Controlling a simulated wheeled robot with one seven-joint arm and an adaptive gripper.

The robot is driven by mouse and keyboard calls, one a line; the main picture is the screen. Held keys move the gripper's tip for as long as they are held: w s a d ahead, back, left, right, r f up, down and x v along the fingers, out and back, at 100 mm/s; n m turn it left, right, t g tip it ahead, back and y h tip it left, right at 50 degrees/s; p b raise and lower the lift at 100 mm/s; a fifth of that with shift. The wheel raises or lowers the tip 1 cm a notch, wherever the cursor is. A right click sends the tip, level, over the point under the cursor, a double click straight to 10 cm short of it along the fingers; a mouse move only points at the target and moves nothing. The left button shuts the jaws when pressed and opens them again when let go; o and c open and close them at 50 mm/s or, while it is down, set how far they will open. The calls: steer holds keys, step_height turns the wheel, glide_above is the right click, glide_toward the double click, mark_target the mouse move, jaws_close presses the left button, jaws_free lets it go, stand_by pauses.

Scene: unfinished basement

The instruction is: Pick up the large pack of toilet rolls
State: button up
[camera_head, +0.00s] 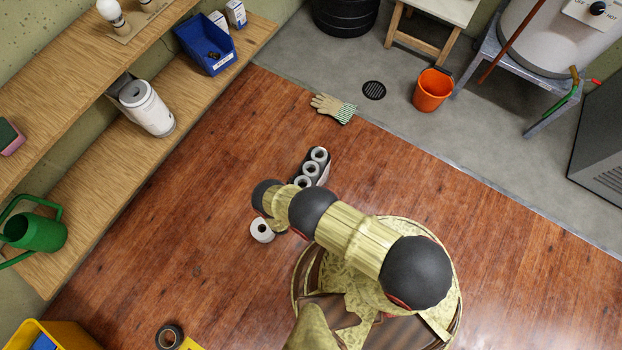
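A pack of white toilet rolls (317,165) lies on the wooden floor near the middle of the picture. Several roll ends show in a row with dark sides beside them, and my arm covers the near end of the pack.
Work gloves (334,108) lie beyond the pack, near a floor drain (374,90) and an orange bucket (433,90). Wooden shelves (100,180) run along the left wall. Black tape (169,336) and a yellow crate (62,334) are at lower left. The wooden floor at right is clear.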

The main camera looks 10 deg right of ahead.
steer(key=c, duration=0.3)
steer(key=shift+d, duration=0.15)
steer(key=c, duration=1.6)
steer(key=shift+c, duration=0.7)
steer(key=shift+r, duration=0.1)
